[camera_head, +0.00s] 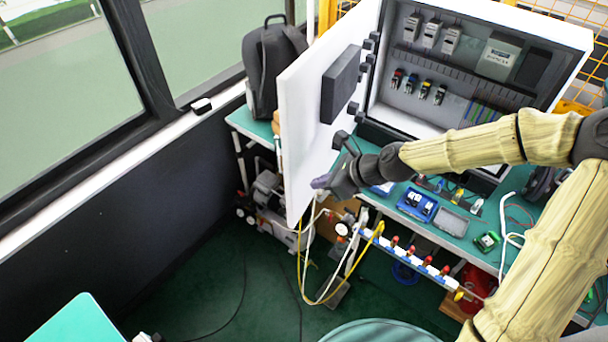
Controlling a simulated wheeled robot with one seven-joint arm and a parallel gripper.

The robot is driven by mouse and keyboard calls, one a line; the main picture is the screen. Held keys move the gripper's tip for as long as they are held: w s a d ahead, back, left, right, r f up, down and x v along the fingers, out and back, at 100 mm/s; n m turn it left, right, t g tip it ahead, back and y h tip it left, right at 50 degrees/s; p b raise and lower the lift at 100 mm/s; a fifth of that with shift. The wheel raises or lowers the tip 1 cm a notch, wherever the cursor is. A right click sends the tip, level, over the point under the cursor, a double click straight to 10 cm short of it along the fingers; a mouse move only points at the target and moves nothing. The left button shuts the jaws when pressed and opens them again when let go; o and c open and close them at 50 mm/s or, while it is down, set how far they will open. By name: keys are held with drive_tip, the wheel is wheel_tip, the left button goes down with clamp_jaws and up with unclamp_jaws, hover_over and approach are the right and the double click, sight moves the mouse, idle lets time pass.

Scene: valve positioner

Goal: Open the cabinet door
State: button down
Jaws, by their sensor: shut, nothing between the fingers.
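The white cabinet (568,36) stands on a green-topped bench at the upper right, with switches and wiring inside. Its white door (303,118) stands wide open, swung out to the left, and its inner face with a dark grey panel shows. My gripper (318,184) is shut and empty at the lower part of the door's inner face. It looks close to the door or touching it; I cannot tell which. My arm reaches in from the right, in front of the cabinet's lower part.
A black backpack (272,62) stands on a bench behind the door. A blue tray (416,204) and small parts lie on the green bench (458,246). Hoses (305,262) and a compressor (270,205) are below the door. Dark green floor (220,300) is open at the lower left.

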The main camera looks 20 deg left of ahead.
sight(293, 179)
drive_tip(key=shift+w+a+f+p, duration=0.15)
drive_tip(key=shift+a+p, duration=0.1)
drive_tip(key=shift+a, duration=0.45)
drive_tip(key=shift+w+a+p, duration=0.2)
drive_tip(key=shift+a+p, duration=0.05)
drive_tip(key=shift+a, duration=0.5)
drive_tip(key=shift+w+a+f+p, duration=0.15)
drive_tip(key=shift+a+p, duration=0.1)
drive_tip(key=shift+a, duration=0.45)
drive_tip(key=shift+r, duration=0.1)
drive_tip(key=shift+a, duration=0.2)
